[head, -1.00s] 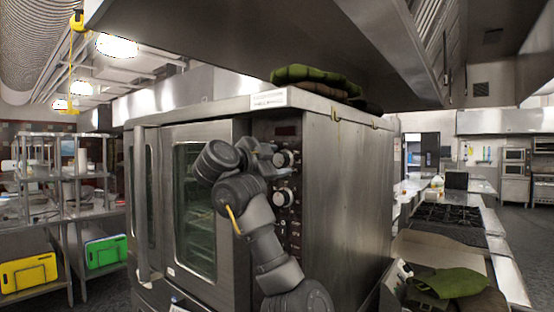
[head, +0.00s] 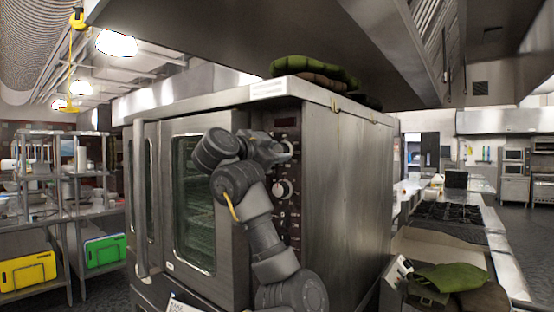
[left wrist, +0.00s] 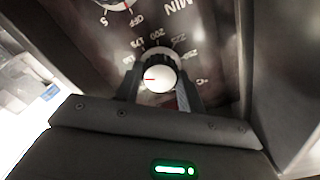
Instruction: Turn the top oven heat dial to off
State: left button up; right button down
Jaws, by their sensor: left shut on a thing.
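The top oven heat dial (head: 288,148) is a pale round knob high on the oven's dark control panel, partly hidden by my gripper in the head view. My right gripper is not in view.
A second dial (head: 283,189) sits below; in the left wrist view this other dial (left wrist: 122,3) shows OFF and MIN markings. The steel oven (head: 345,190) has a glass door at left. Green cloths (head: 315,71) lie on top. A counter with a green cloth (head: 450,280) stands at right.

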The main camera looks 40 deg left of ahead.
pick_arm(q)
jog(key=n+b, duration=0.9)
jog(key=n, duration=1.4)
jog(key=shift+f+b, duration=0.1)
jog(key=shift+b, duration=0.3)
jog(key=shift+n, duration=0.3)
